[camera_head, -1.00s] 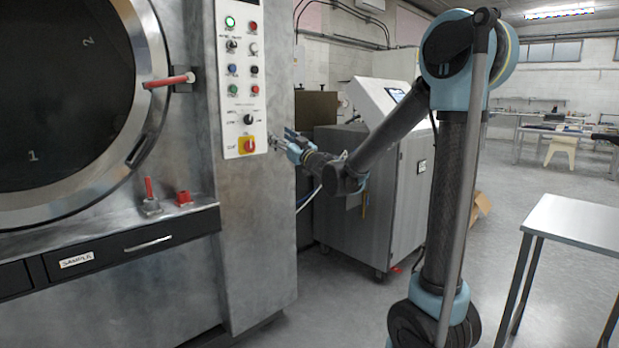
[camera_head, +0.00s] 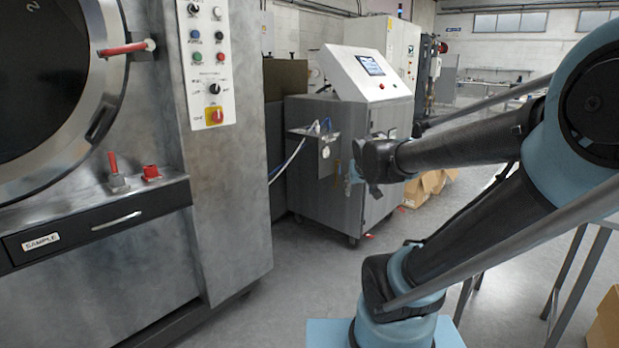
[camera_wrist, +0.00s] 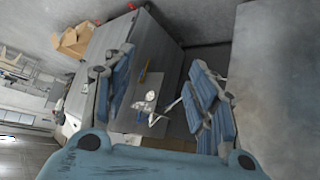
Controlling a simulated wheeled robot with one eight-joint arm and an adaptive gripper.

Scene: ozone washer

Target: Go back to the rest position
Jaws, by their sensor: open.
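My gripper (camera_wrist: 163,75) is open and empty in the wrist view, its two blue-padded fingers apart with floor and a grey cabinet showing beyond them. In the head view my gripper (camera_head: 352,178) is mostly hidden behind the end of my arm, in front of the grey cabinet (camera_head: 318,200). My arm is folded, with its elbow at the right edge of the head view. The washer's control panel (camera_head: 208,65), with buttons and a red-and-yellow switch (camera_head: 214,116), is well to the left of my gripper and not touched.
The big steel washer (camera_head: 232,190) fills the left, with a red-handled round door, a drawer labelled SAMPLE (camera_head: 100,225) and small red parts on its ledge. Cardboard boxes (camera_head: 425,188) lie behind my arm. A table frame (camera_head: 575,270) stands at right. The floor between is clear.

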